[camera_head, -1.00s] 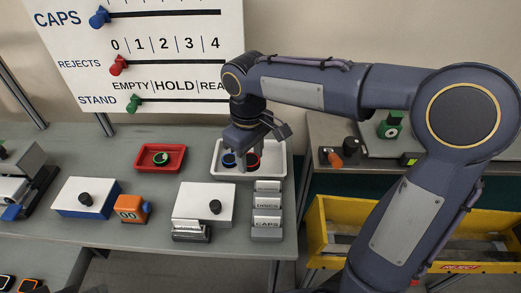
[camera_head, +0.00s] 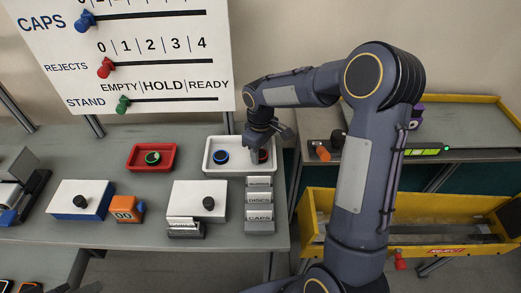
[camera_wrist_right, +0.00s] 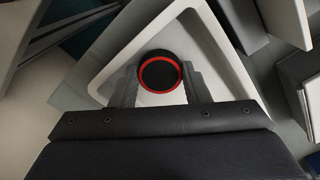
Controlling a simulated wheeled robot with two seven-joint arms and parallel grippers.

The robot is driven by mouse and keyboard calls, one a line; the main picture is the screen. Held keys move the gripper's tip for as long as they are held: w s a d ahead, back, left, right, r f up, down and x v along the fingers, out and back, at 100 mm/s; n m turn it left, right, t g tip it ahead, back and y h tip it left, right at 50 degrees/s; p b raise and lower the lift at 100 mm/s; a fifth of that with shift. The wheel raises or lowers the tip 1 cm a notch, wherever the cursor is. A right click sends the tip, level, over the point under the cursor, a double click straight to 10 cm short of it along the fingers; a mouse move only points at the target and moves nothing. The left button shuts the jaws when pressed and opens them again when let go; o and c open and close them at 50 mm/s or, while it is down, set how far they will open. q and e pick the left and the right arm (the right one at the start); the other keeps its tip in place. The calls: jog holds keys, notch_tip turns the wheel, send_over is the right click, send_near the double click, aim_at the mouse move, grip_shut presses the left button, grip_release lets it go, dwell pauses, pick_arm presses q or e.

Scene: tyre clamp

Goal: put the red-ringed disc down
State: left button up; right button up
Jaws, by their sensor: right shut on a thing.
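The red-ringed disc (camera_head: 263,157) is black with a red rim and is at the right part of the white tray (camera_head: 236,172). My right gripper (camera_head: 259,151) points down at it and is shut on it. In the right wrist view the disc (camera_wrist_right: 160,77) sits between the two fingers, with the tray (camera_wrist_right: 222,45) behind it. I cannot tell whether the disc touches the tray floor. My left gripper is not in view.
A blue-ringed disc (camera_head: 221,157) lies in the left of the white tray. A red tray (camera_head: 134,165) holds a green-ringed disc (camera_head: 153,158). A labelled rack (camera_head: 260,213) stands just in front of the white tray. A yellow bin (camera_head: 325,240) is at the right.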

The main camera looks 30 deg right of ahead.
aim_at(260, 154)
jog(key=shift+f, duration=0.2)
jog(key=o, duration=1)
jog(key=shift+c, duration=0.2)
notch_tip(260, 154, up, 11)
jog(key=s+r+m+t+y, duration=0.25)
jog(key=s+r, duration=0.25)
jog(key=s, duration=0.7)
jog(key=s+a+f+m+t, duration=0.1)
jog(key=s+a+m, duration=0.1)
jog(key=s, duration=0.4)
jog(key=s+a+f+m+t+y, duration=0.1)
jog(key=s+a+f+m+t, duration=0.1)
jog(key=s, duration=0.5)
jog(key=shift+s+a+f+m, duration=0.15)
jog(key=shift+a+f+m, duration=0.15)
jog(key=shift+a+m, duration=0.25)
